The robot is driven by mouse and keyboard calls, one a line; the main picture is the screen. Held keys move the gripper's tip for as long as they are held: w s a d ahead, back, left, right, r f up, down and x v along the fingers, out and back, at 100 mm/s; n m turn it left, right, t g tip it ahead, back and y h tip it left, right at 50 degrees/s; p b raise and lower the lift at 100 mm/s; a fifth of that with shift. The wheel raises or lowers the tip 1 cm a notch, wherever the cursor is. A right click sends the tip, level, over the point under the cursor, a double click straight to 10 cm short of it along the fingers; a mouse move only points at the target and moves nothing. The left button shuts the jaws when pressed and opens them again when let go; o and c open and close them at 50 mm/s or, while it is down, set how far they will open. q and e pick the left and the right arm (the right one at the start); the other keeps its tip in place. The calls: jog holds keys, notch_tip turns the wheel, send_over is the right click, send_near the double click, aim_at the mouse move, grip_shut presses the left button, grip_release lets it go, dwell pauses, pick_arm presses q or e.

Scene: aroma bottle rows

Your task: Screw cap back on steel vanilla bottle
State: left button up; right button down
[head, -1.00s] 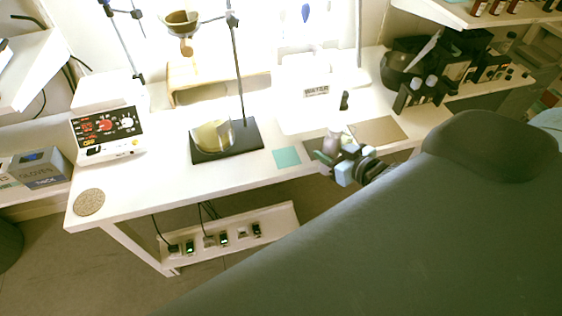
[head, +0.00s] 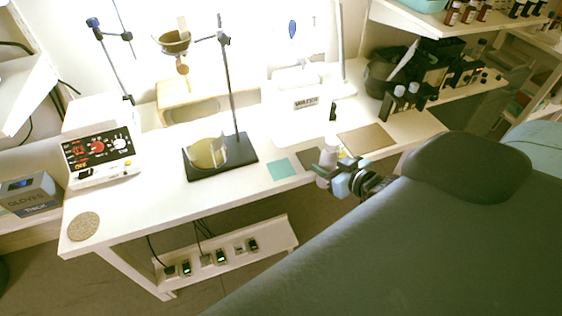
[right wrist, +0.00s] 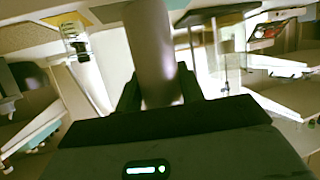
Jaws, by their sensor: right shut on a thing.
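A pale metallic bottle (head: 327,156) stands upright at the front edge of the bench, right of a teal mat. My right gripper (head: 338,180) is around its lower part, shut on it. In the right wrist view the bottle is a smooth grey cylinder (right wrist: 152,50) between the two dark fingers (right wrist: 158,92). Its upper end runs out of that view, and I cannot tell whether it carries a cap. I cannot make out a loose cap. My left gripper is not in view.
The bench holds a teal mat (head: 281,169), a brown mat (head: 367,139), a ring stand with a beaker (head: 207,153), a hotplate (head: 101,157) and a round cork mat (head: 84,226). Dark bottles (head: 408,97) crowd the right end. A small dark-capped jar (right wrist: 77,40) shows in the right wrist view.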

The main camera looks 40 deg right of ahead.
jog(key=w+a+f, duration=0.1)
jog(key=w+a, duration=0.3)
jog(key=w, duration=0.9)
jog(key=shift+w+a+f, duration=0.15)
jog(key=shift+w, duration=0.2)
jog(key=shift+w+a+f, duration=0.1)
jog(key=shift+w+f, duration=0.1)
jog(key=shift+f, duration=0.7)
jog(key=shift+w+a+f, duration=0.1)
jog(key=shift+w+f, duration=0.1)
jog(key=shift+f, duration=0.65)
jog(key=shift+f, duration=0.15)
jog(key=c, duration=0.9)
grip_release()
